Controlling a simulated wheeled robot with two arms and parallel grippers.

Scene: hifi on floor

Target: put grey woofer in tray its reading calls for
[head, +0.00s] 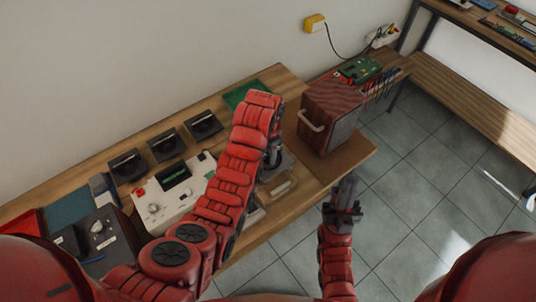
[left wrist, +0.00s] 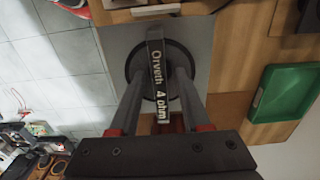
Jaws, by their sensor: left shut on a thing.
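The woofer (left wrist: 182,60) is a dark round disc with a grey bar across it, lettered "Orveth 4 ohm". My left gripper (left wrist: 157,85) is shut on its bar, over a grey square surface. In the head view my left gripper (head: 272,158) is beside the speaker box, and my arm hides most of the woofer. A white meter (head: 172,205) has a dark display with green marks too small to read. A green tray (head: 242,92) lies at the back, also in the left wrist view (left wrist: 285,95). A teal tray (head: 68,208) and a red tray (head: 22,225) lie at the left. My right gripper (head: 343,195) is off the table's front edge; its jaw opening is unclear.
Several dark square units, one of them a black driver (head: 128,165), stand in a row behind the meter. A wooden speaker box (head: 318,112) with a handle stands at the right. A dark knobbed device (head: 105,240) is at the left. Tiled floor lies right of the table.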

